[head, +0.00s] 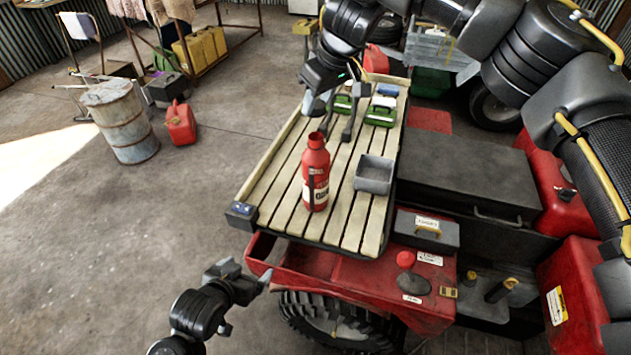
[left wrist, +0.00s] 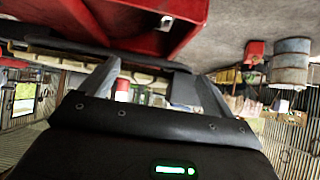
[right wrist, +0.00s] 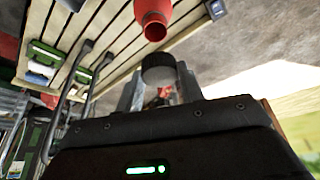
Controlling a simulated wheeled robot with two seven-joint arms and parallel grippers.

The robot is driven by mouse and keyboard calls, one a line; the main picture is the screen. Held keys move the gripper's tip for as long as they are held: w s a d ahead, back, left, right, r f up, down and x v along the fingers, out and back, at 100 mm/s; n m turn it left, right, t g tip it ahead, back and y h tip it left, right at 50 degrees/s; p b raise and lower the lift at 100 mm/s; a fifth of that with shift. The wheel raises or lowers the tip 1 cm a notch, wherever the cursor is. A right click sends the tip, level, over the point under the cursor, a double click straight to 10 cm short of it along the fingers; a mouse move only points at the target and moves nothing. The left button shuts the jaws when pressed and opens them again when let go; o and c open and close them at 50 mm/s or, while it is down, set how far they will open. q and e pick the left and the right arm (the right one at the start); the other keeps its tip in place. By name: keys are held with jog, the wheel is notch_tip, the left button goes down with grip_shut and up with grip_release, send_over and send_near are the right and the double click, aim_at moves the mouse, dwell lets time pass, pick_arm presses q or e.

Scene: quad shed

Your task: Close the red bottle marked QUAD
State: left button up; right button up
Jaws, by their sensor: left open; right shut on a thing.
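The red bottle (head: 315,165) stands upright on the slatted rack, with a pale label partly hidden by a dark strip. Its uncapped mouth shows in the right wrist view (right wrist: 155,30). My right gripper (head: 319,103) is above and just behind the bottle in the head view. It is shut on a dark round cap (right wrist: 159,70), held apart from the bottle mouth. My left gripper (head: 258,282) is open and empty, low beside the front left of the quad. Its spread fingers show in the left wrist view (left wrist: 145,85).
The slatted rack (head: 282,190) also holds a grey open box (head: 374,174) right of the bottle, and green cases (head: 380,113) and dark upright bars behind it. A black case (head: 425,229) sits in front. A rusty drum (head: 122,125) and red can (head: 181,124) stand left on open floor.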

aim_at(320, 167)
pick_arm(q)
jog(key=w+d+r+m+t+h, duration=0.3)
jog(key=w+d+r+t+h, duration=0.2)
jog(key=w+d+r, duration=0.6)
jog(key=shift+w+r+h, duration=0.6)
jog(key=shift+w+h, duration=0.3)
jog(key=shift+w, duration=0.1)
jog(key=shift+w+d, duration=0.1)
jog(key=x, duration=1.2)
jog(key=c, duration=1.4)
jog(key=shift+c, duration=0.3)
pick_arm(e)
jog(key=shift+f, duration=2.5)
